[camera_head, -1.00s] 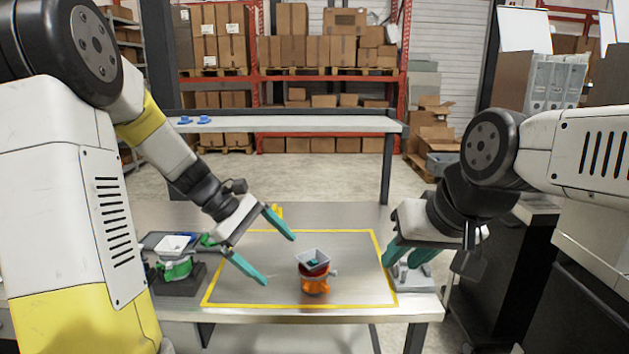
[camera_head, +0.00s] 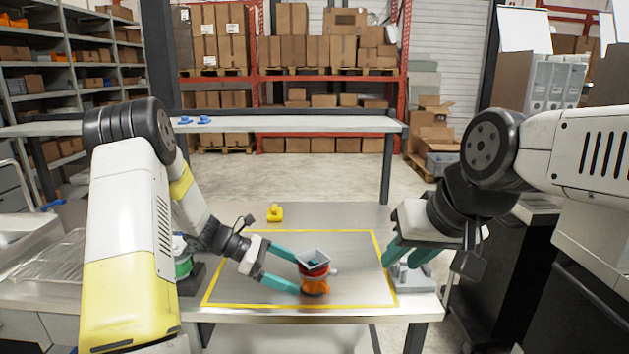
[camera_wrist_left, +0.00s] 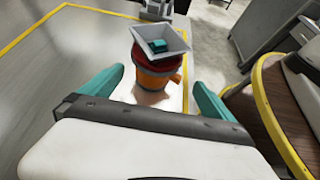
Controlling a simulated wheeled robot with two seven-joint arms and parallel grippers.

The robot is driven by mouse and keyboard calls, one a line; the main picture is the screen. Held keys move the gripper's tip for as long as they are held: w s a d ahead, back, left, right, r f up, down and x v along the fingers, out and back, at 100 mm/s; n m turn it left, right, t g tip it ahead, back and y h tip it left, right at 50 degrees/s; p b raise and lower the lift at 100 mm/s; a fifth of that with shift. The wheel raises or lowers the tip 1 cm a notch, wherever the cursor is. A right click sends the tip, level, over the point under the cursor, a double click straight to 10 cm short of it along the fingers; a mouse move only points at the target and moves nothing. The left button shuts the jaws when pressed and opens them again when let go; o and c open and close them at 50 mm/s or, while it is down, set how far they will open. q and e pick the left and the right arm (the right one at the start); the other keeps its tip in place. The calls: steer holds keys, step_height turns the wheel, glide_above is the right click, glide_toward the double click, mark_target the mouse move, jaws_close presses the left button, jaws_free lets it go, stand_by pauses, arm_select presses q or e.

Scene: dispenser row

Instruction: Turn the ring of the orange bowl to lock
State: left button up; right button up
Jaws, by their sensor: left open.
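The orange bowl (camera_head: 315,288) stands upright on the table inside the yellow-taped area, with a red ring (camera_head: 314,271) on it and a grey square hopper (camera_head: 313,257) on top. In the left wrist view the bowl (camera_wrist_left: 156,81), ring (camera_wrist_left: 156,63) and hopper (camera_wrist_left: 160,40) show ahead, with a teal piece (camera_wrist_left: 158,46) in the hopper. My left gripper (camera_head: 297,270) is open, its teal fingers to either side of the bowl at about its height; contact cannot be told. My right gripper (camera_head: 388,262) is at the area's right edge, apart from the bowl; its jaw gap is unclear.
A grey fixture (camera_head: 416,280) stands by my right gripper. A yellow object (camera_head: 275,213) sits behind the taped area. A green dispenser part (camera_head: 183,262) shows at left, partly behind my arm. The taped area (camera_head: 245,285) is otherwise clear.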

mark_target(311, 280)
arm_select(q)
steer(key=shift+x, duration=3.05)
